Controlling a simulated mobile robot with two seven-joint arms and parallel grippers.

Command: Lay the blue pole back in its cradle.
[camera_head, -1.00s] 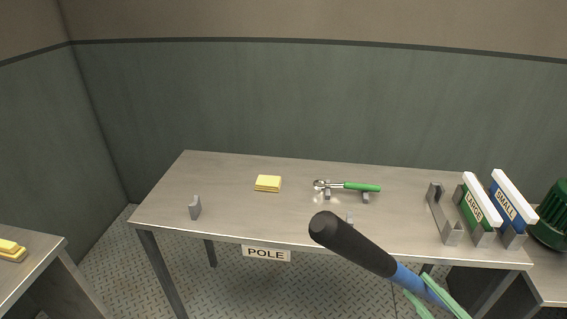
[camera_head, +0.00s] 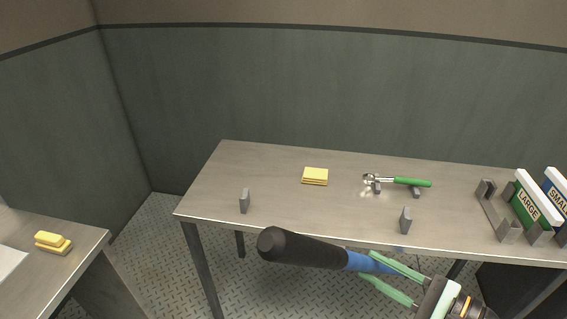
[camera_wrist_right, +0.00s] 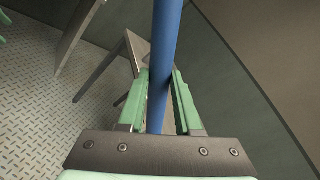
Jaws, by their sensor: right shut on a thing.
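My right gripper (camera_head: 385,275) is shut on the blue pole (camera_head: 362,262), which has a thick black end (camera_head: 300,248) pointing left. The pole is held in front of the table's front edge in the head view. In the right wrist view the blue shaft (camera_wrist_right: 166,60) runs between the green fingers (camera_wrist_right: 160,105). The cradle shows as two grey upright brackets near the table's front, a left one (camera_head: 244,201) and a right one (camera_head: 405,220). Both are empty. The pole's other end is hidden.
The metal table (camera_head: 280,212) also holds yellow sponges (camera_head: 315,176), a green-handled tool (camera_head: 412,182) on small supports, and a rack (camera_head: 497,212) with a LARGE block (camera_head: 538,205) and a SMALL block (camera_head: 558,188). A side table (camera_head: 85,240) stands at left.

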